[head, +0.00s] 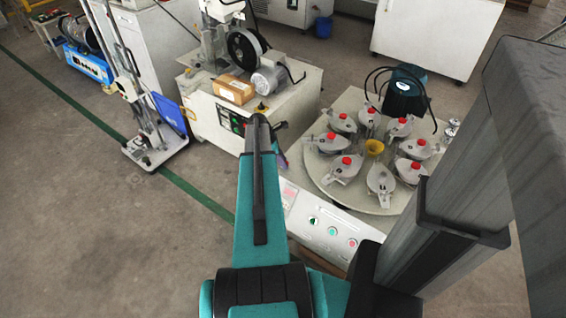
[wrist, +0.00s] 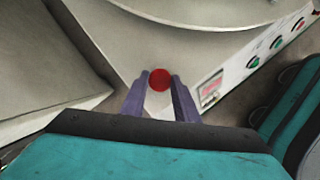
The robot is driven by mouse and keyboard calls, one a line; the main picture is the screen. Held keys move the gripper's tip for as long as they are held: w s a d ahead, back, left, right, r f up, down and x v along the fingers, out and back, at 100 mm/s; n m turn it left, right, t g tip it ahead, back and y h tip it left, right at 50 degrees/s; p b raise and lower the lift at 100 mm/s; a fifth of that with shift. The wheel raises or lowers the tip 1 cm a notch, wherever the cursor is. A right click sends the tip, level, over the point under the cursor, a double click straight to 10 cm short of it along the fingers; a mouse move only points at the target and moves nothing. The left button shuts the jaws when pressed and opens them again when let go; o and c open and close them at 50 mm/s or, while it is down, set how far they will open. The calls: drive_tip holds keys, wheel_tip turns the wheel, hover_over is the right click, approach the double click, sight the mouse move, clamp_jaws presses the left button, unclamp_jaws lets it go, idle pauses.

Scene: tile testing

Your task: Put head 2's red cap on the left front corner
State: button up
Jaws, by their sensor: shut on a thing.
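A red cap (wrist: 160,79) is between the fingertips of my gripper (wrist: 159,82) in the wrist view. The gripper is shut on it. The cap appears over the left front corner area of the machine, near the left end of the control panel (wrist: 255,60). I cannot tell whether it touches the surface. In the head view my arm hides the cap and most of the gripper. Several grey heads stand on the round table (head: 318,168); one, the front head (head: 380,181), shows no red cap. I cannot read head numbers.
A yellow funnel (head: 374,148) stands at the table's middle. The control panel (head: 331,232) with buttons runs along the machine's front. Left of it is a grey cabinet (head: 216,118) bearing a cardboard box (head: 234,90) and a motor. A dark teal container (head: 404,93) stands behind the heads.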

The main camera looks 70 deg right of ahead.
drive_tip(key=shift+f, duration=0.65)
drive_tip(key=shift+f, duration=0.1)
drive_tip(key=o, duration=1)
drive_tip(key=p+v, duration=0.2)
drive_tip(key=v, duration=1)
